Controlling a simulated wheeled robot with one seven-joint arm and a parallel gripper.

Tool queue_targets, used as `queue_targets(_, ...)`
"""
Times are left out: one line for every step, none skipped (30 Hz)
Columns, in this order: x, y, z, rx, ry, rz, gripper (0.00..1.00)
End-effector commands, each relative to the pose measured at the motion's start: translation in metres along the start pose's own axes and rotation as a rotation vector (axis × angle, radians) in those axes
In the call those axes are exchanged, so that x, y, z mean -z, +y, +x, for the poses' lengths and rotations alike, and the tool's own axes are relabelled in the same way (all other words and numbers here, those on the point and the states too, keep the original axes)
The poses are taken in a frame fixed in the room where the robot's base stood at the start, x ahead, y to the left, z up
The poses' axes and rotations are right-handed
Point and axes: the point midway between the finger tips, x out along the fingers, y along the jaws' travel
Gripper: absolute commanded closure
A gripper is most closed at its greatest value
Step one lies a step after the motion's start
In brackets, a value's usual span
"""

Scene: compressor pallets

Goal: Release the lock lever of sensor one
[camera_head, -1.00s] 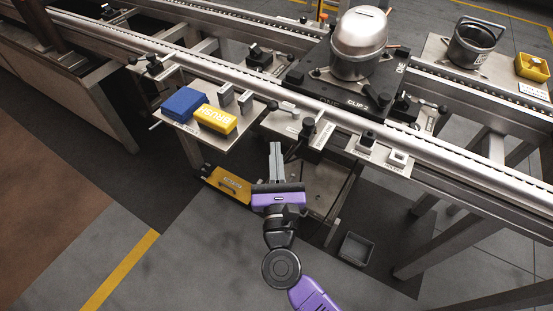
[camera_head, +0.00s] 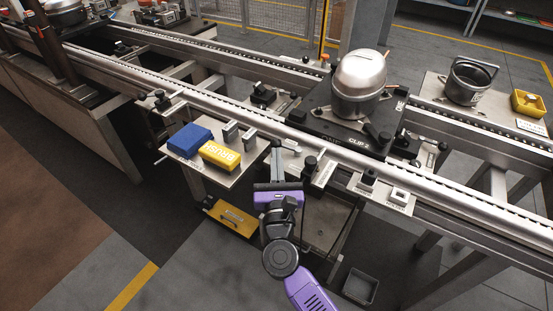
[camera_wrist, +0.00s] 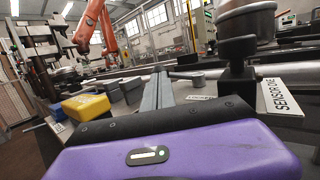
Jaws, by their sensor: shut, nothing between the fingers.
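The small sensor-one station sits on a plate (camera_head: 291,162) at the front rail. A white label reading "SENSOR ONE" (camera_wrist: 283,97) shows at the right of the wrist view, beside a black knob (camera_wrist: 238,60). The knob also shows in the head view (camera_head: 310,164). A short grey bar with a round end (camera_wrist: 192,77), possibly the lock lever, lies just right of my fingers, above a partly hidden label. My gripper (camera_head: 277,145) is shut and empty, its fingertips over the plate's left edge in the head view. I cannot tell whether it touches anything.
A silver compressor (camera_head: 360,85) stands on a black pallet behind the rail. A grey bin (camera_head: 359,286) and a yellow case (camera_head: 233,218) are lower down.

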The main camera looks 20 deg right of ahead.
Motion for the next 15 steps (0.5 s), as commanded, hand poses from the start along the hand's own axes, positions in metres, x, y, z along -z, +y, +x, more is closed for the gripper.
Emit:
queue_targets(0.0,0.001,0.0,0.003,0.0,-0.001,1.0)
queue_targets(0.0,0.001,0.001,0.008,-0.001,-0.002,1.0)
queue_targets(0.001,0.002,0.002,0.019,-0.001,-0.004,1.0)
queue_targets(0.001,0.003,0.002,0.03,-0.001,-0.005,1.0)
queue_targets(0.001,0.003,0.004,0.044,-0.002,-0.007,1.0)
queue_targets(0.001,0.005,0.005,0.066,-0.004,-0.011,1.0)
queue_targets(0.002,0.005,0.006,0.084,-0.003,-0.016,1.0)
queue_targets(0.003,0.006,0.007,0.104,-0.004,-0.019,1.0)
queue_targets(0.004,0.007,0.009,0.132,-0.004,-0.024,1.0)
queue_targets(0.005,0.007,0.01,0.153,-0.004,-0.029,1.0)
queue_targets(0.005,0.008,0.012,0.175,-0.005,-0.032,1.0)
queue_targets(0.006,0.008,0.013,0.204,-0.006,-0.039,1.0)
queue_targets(0.007,0.009,0.015,0.226,-0.006,-0.043,1.0)
queue_targets(0.007,0.008,0.016,0.249,-0.006,-0.048,1.0)
queue_targets(0.007,0.009,0.017,0.278,-0.007,-0.054,1.0)
